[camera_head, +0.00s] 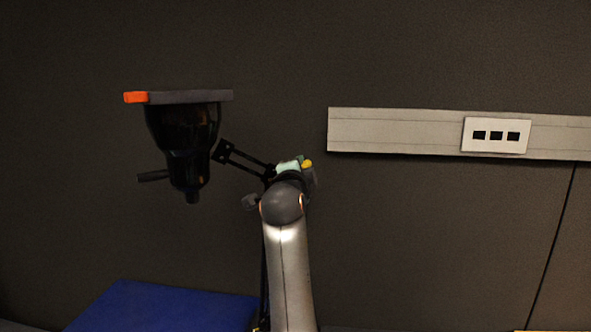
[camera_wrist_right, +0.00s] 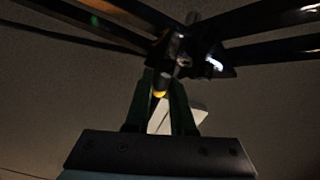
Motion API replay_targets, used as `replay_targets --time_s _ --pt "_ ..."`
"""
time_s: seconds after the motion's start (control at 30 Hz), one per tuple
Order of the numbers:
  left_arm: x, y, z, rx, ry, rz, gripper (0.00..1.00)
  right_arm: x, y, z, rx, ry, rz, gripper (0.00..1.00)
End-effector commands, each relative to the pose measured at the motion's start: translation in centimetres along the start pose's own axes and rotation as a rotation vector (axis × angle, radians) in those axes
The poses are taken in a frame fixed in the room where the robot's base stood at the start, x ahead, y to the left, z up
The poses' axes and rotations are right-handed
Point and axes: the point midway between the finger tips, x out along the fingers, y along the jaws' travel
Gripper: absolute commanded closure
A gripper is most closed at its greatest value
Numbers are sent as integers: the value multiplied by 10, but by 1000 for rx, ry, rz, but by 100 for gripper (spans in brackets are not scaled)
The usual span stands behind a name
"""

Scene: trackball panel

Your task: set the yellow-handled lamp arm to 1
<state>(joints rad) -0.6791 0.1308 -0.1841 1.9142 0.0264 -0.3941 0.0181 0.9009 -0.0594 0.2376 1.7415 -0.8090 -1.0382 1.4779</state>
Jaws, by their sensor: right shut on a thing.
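The lamp is a black lamp head (camera_head: 185,140) with a flat dark top plate, held at the left by thin black arm bars (camera_head: 246,162). Black bars (camera_wrist_right: 260,22) spread out from the joint beyond. No scale or number mark is readable. My left gripper is not in view.
An orange piece (camera_head: 135,97) sits on the left end of the lamp's top plate. A grey rail (camera_head: 400,130) with a white socket plate (camera_head: 496,120) runs along the dark wall at the right. A blue surface (camera_head: 160,308) lies below the lamp. The wall area under the rail is clear.

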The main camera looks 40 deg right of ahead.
Motion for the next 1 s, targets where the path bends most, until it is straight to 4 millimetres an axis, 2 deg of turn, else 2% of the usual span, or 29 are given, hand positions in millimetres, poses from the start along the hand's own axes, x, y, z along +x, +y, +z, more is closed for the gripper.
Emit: replay_targets --time_s 0.67,0.7,0.93,1.0 --pt "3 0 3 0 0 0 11 -4 2 -4 -3 59 19 100" --pt "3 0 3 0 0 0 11 -4 2 -4 -3 59 19 74" --pt "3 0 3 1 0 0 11 -4 1 -4 -2 59 18 48" --pt "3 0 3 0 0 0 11 -4 1 -4 -2 59 18 48"
